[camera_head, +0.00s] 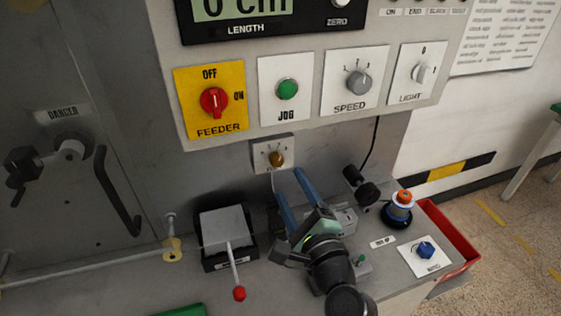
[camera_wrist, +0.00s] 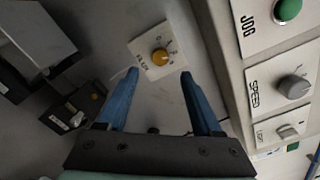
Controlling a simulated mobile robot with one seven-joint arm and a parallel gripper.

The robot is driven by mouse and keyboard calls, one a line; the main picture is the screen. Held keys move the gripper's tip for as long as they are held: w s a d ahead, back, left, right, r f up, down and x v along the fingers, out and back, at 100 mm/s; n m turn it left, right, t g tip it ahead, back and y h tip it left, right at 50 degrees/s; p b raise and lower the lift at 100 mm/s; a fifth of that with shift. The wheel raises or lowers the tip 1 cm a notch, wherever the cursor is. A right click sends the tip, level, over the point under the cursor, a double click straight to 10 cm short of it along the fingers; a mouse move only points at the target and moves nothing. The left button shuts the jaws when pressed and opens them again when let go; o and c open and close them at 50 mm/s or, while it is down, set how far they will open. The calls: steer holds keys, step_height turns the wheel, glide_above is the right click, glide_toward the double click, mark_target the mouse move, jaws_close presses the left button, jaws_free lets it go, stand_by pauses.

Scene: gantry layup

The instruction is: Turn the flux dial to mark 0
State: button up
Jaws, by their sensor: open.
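The flux dial (camera_head: 277,158) is a small brass-yellow knob on a white plate on the grey wall, below the JOG button panel. In the wrist view the flux dial (camera_wrist: 160,56) lies ahead of and between the blue fingertips, with small marks around it that are too blurred to read. My gripper (camera_head: 287,172) is open, with its two blue fingers pointing up toward the dial. In the wrist view my gripper (camera_wrist: 158,74) is empty, and its fingers look apart from the knob.
Above are the red FEEDER knob (camera_head: 214,102), green JOG button (camera_head: 287,89), SPEED knob (camera_head: 358,82) and LIGHT switch (camera_head: 422,73). A red-tipped lever (camera_head: 238,292) stands at left of my arm. An orange-topped device (camera_head: 403,198) and blue WAND knob (camera_head: 426,250) are at right.

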mark_target(278, 162)
steer(key=x, duration=0.7)
steer(key=shift+w, duration=0.15)
jaws_close()
